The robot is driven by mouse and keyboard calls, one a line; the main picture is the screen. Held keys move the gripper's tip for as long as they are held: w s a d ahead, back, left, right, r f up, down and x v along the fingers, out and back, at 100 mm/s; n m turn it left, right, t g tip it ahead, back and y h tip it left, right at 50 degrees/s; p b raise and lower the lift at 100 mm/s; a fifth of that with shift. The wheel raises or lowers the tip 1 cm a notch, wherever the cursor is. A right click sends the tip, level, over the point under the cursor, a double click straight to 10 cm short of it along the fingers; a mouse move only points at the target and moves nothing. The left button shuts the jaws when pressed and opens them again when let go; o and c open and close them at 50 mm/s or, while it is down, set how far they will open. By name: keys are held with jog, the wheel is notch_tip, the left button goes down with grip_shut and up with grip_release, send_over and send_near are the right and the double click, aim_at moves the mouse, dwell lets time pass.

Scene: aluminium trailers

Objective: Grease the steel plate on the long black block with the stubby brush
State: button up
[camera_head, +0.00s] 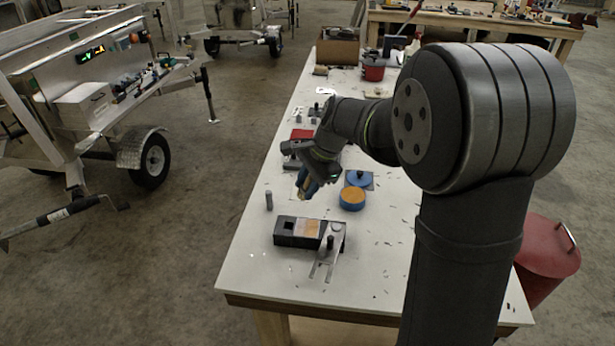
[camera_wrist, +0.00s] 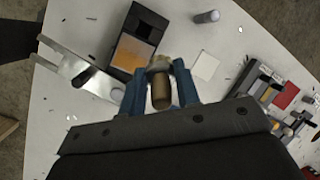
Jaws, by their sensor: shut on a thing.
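The long black block (camera_head: 285,233) lies near the front of the table, with the steel plate (camera_head: 308,228) on its top. In the wrist view, the block (camera_wrist: 150,18) carries the plate (camera_wrist: 133,53), which has an orange coating over much of its face. My gripper (camera_head: 307,187) is above the table, behind the block in the head view. In the wrist view, its blue fingers (camera_wrist: 160,85) are shut on the stubby brush (camera_wrist: 161,97), with its wooden handle towards the camera and pale bristles beyond. The bristles appear near the plate's edge; contact cannot be told.
A metal bracket (camera_head: 328,262) with a black peg stands against the block. A round blue tin with orange content (camera_head: 352,196) and a blue lid (camera_head: 358,178) sit to the right. A grey cylinder (camera_head: 269,200) stands to the left. Clamps and a red piece (camera_head: 302,134) lie behind.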

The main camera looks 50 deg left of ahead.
jog(key=shift+f, duration=0.15)
jog(key=shift+r, duration=0.45)
jog(key=shift+f, duration=4)
jog(key=shift+s+d, duration=2.2)
jog(key=shift+w+a, duration=2.15)
jog(key=shift+a, duration=0.05)
jog(key=shift+r, duration=4)
jog(key=shift+w, duration=0.15)
